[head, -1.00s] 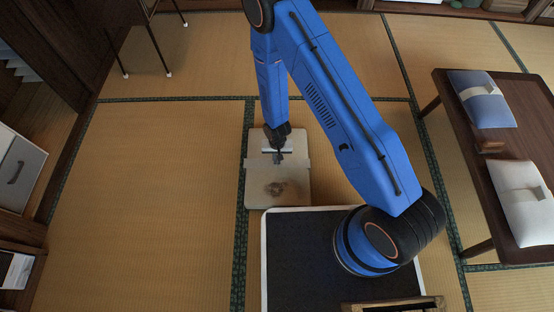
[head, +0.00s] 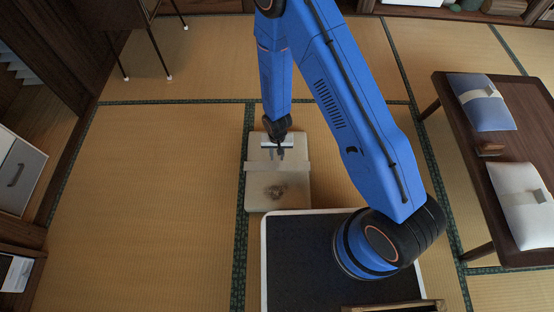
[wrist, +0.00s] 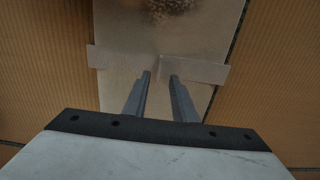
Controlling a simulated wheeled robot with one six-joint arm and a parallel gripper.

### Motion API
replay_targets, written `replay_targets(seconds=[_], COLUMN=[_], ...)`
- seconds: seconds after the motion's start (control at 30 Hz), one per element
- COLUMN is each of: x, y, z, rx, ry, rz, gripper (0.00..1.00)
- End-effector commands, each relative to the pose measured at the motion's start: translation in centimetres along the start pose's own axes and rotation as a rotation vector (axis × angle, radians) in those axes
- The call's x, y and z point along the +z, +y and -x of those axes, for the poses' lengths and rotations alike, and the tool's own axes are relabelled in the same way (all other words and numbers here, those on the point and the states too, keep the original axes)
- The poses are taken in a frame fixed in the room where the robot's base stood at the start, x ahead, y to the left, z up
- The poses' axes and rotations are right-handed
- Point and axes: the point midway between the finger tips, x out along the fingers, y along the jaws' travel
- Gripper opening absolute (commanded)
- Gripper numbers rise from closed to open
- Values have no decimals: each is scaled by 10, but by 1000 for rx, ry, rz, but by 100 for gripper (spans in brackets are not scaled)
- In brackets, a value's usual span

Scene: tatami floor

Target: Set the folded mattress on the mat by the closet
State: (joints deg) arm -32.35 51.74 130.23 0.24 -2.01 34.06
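A beige folded mattress (head: 297,190) with a pale band across it lies on the tatami, just beyond my base in the head view. It has a brown patch on its near half. In the wrist view the mattress (wrist: 190,42) and its band (wrist: 115,60) fill the middle. My gripper (head: 280,153) is over the far half of the mattress. In the wrist view its fingers (wrist: 160,75) are apart, their tips close to the band with a thin raised tab between them. I cannot tell whether they touch it. No mat by a closet can be made out.
A low dark table (head: 487,170) on the right bears a blue bundle (head: 487,115) and a white bundle (head: 520,225). A drawer unit (head: 18,170) stands at the left edge. Thin-legged furniture (head: 105,15) is at the far left. The tatami (head: 150,200) left of the mattress is clear.

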Motion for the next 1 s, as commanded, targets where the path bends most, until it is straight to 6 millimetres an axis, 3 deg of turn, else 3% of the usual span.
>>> replay_targets(seconds=[0.3,0.83,1.0], x=[-1,-3,-17], y=[0,1,9], z=[41,62,101], rx=[-1,-2,-16], ry=[1,3,25], rz=[0,-1,-1], gripper=[25,25,25])
